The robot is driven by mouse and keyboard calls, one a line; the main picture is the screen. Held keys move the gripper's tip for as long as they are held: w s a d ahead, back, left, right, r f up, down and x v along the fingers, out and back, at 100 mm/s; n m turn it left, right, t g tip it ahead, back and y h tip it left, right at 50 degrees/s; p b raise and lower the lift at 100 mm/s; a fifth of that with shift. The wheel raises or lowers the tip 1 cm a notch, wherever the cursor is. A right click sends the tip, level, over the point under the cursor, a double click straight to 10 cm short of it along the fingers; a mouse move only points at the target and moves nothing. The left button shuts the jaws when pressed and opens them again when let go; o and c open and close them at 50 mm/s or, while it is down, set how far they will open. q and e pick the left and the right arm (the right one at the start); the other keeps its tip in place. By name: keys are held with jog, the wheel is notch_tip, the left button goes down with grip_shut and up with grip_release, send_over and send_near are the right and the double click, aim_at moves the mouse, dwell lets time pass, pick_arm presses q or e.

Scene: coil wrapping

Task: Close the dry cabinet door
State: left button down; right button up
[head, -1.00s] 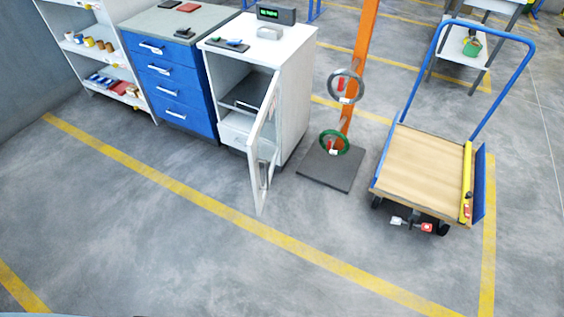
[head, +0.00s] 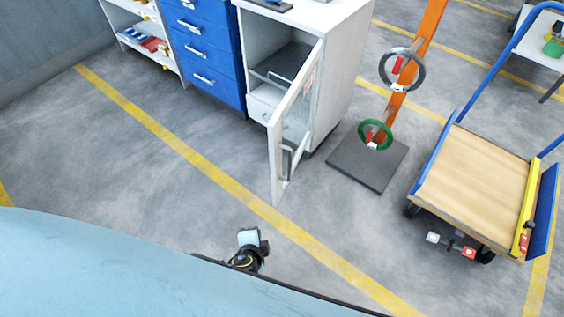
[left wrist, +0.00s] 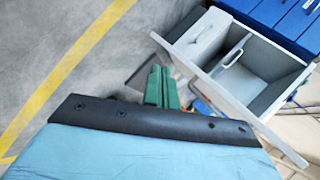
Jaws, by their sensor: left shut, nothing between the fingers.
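The dry cabinet (head: 340,75) is a white box standing at the upper middle of the head view. Its glazed, white-framed door (head: 276,165) stands wide open, swung out toward me, with a grey handle (head: 287,160) on it. A shelf and a drawer show inside. The cabinet (left wrist: 275,62) also fills the upper right of the left wrist view. My left gripper (left wrist: 161,86) shows there as two green fingers, shut and empty, apart from the cabinet. In the head view, a small black and light-blue part of mine shows below the door. My right gripper is not in view.
A blue drawer unit (head: 205,50) stands left of the cabinet. To its right are an orange post on a dark base (head: 365,160) and a blue-handled trolley (head: 475,185). A yellow line crosses the clear floor in front.

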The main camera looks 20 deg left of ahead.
pick_arm(q)
jog(key=w+d+r+m+t+b, duration=0.25)
jog(key=w+r+t, duration=0.25)
jog(key=r, duration=0.3)
jog(key=w+d+r+m+t+b, duration=0.1)
jog(key=w+d+r+t+b, duration=0.35)
jog(key=r, duration=0.45)
jog(key=w+a, duration=0.6)
jog(key=w, duration=0.4)
jog(key=shift+w+y, duration=0.4)
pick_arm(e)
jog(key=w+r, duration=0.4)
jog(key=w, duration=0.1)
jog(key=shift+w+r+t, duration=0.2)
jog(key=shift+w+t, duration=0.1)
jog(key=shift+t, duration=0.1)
pick_arm(q)
jog(key=shift+g, duration=0.25)
